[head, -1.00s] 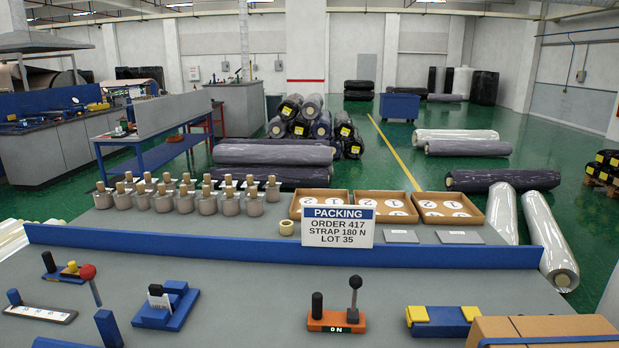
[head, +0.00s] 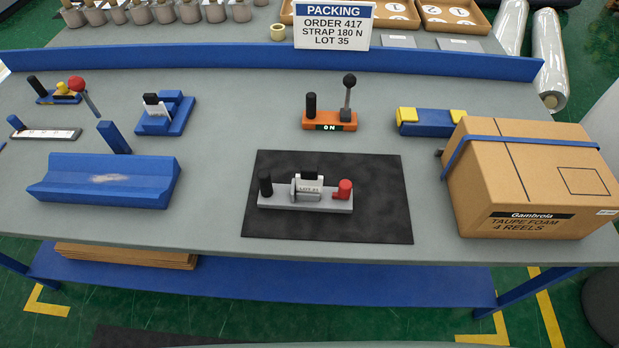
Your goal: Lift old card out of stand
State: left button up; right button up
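A small white card (head: 156,107) with a dark top edge stands upright in a blue stand (head: 178,118) at the back left of the grey table in the head view. Its print is too small to read. A large white sign (head: 332,28) reading PACKING, ORDER 417, STRAP 180 N, LOT 35 is at the blue rail. Neither of my grippers is in view.
The grey table (head: 215,225) holds a blue trough (head: 105,189) front left, a black mat (head: 385,215) in the middle, and a strapped carton (head: 535,185) at right. An orange device (head: 330,122) showing ON stands behind the mat. A blue rail (head: 230,61) runs along the back.

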aim_at(308, 181)
jog(key=k+j+u, duration=0.1)
jog(key=j, duration=0.25)
jog(key=k+j+u, duration=0.1)
jog(key=k+j, duration=0.15)
jog(key=k+j+u, duration=0.1)
jog(key=j, duration=0.4)
jog(key=k, duration=0.1)
